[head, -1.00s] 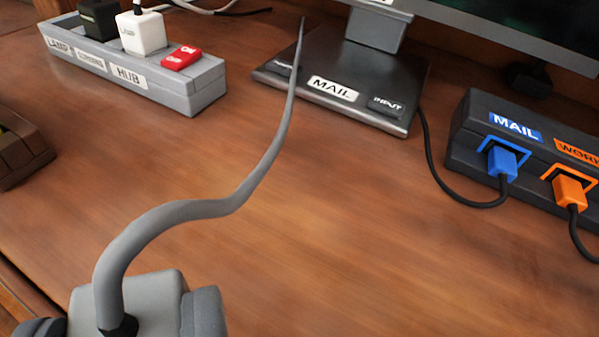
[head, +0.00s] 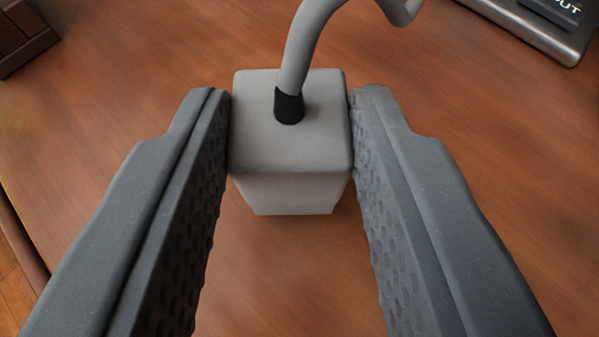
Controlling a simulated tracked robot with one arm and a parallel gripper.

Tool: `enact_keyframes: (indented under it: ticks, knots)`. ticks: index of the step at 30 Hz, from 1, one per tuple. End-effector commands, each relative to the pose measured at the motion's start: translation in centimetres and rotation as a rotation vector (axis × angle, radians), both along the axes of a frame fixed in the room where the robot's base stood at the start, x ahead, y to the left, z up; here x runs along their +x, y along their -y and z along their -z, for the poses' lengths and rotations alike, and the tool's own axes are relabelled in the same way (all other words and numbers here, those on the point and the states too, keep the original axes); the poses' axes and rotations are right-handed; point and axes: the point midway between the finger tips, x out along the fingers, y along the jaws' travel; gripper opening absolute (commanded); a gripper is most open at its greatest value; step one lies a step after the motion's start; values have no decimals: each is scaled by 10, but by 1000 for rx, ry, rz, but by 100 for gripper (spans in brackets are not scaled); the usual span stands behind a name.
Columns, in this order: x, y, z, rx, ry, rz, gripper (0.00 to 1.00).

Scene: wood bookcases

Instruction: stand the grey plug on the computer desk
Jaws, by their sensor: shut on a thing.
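The grey plug (head: 291,140) is a blocky, tapered piece with its cord end up, in the middle of the head view. A grey cord (head: 312,42) rises from a black collar on its top and runs off the upper edge. My gripper (head: 291,125) is shut on the plug, one dark textured finger against each side. The wooden computer desk (head: 480,130) lies beneath. The plug's lower end is seen just over the desk; whether it touches the wood I cannot tell.
A brown object (head: 25,40) sits at the upper left corner. The desk's edge (head: 20,245) runs along the lower left. The wood around the plug is clear.

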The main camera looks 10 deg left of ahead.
Motion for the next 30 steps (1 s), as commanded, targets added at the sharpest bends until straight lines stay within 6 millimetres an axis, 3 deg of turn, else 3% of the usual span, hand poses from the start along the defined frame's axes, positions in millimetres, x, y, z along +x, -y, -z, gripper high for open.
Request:
enact_keyframes:
  ticks: [2, 13, 14, 16, 26, 30]
  knots:
    - [0, 0, 10, 0, 0, 0, 0]
    - [0, 0, 10, 1, -1, 0, 0]
    - [0, 0, 11, 1, -1, 0, 33]
    - [0, 0, 10, 0, -1, 1, 52]
    - [0, 1, 8, 0, 0, 1, 52]
    - [-12, 4, 1, 0, -1, 4, 52]
